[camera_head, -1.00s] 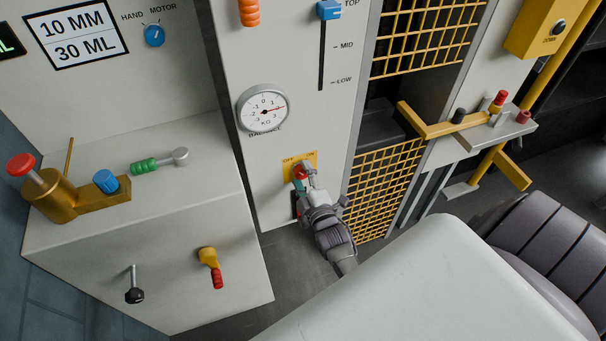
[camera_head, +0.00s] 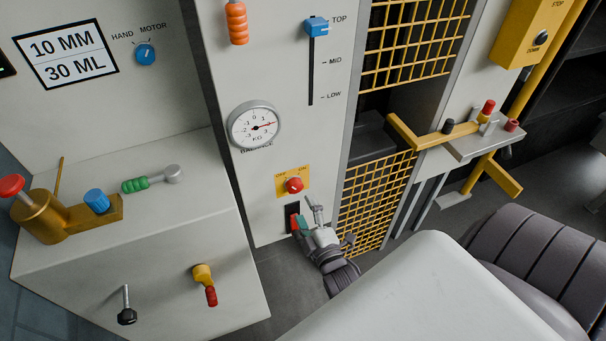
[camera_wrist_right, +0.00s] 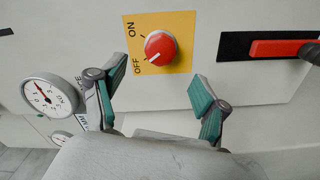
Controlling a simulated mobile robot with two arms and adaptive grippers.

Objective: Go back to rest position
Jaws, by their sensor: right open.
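My right gripper (camera_head: 306,212) is open and empty, just below the red knob (camera_head: 294,185) on its yellow ON/OFF plate (camera_head: 281,178). In the right wrist view the two teal-padded fingers (camera_wrist_right: 152,92) are spread apart with nothing between them. The red knob (camera_wrist_right: 160,46) shows beyond the fingers, clear of them, and its white mark points towards OFF. My left gripper is not in view.
A red handle in a black slot (camera_wrist_right: 280,48) is close to the right gripper. The round balance dial (camera_head: 254,126) is above left. A yellow mesh guard (camera_head: 376,195) stands to the right. A grey cabinet (camera_head: 180,235) with levers is at left.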

